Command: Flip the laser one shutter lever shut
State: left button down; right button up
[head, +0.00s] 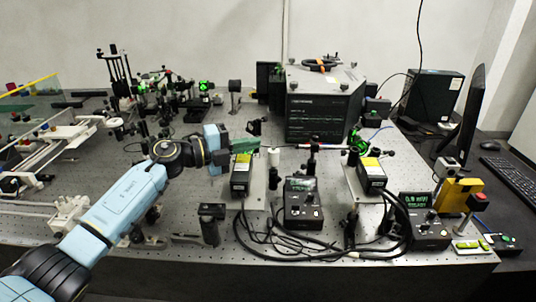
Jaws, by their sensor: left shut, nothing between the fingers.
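Two black laser boxes with yellow labels stand on the bench, a left one (240,178) and a right one (371,175). I cannot tell from the picture which is laser one. My left arm reaches in from the left, and its gripper (228,156) is shut and empty at the back left end of the left laser box. A green-lit patch (244,145) shows just right of the gripper. The shutter lever is too small or hidden to make out, and I cannot tell whether the gripper touches it. My right gripper is not in view.
A controller with a green screen (303,203) stands right of the left laser, with black cables in front. Another controller (425,226) stands farther right. A large dark instrument (317,106) is behind. Optics posts crowd the back left. A monitor (467,115) stands at right.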

pick_arm(q)
jog(key=shift+a+t, duration=0.15)
jog(key=shift+t, duration=0.25)
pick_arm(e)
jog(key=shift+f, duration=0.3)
pick_arm(q)
jog(key=shift+a+b, duration=0.1)
jog(key=shift+b, duration=0.4)
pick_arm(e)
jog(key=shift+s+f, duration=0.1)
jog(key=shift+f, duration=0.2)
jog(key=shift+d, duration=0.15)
pick_arm(q)
jog(key=shift+a, duration=0.1)
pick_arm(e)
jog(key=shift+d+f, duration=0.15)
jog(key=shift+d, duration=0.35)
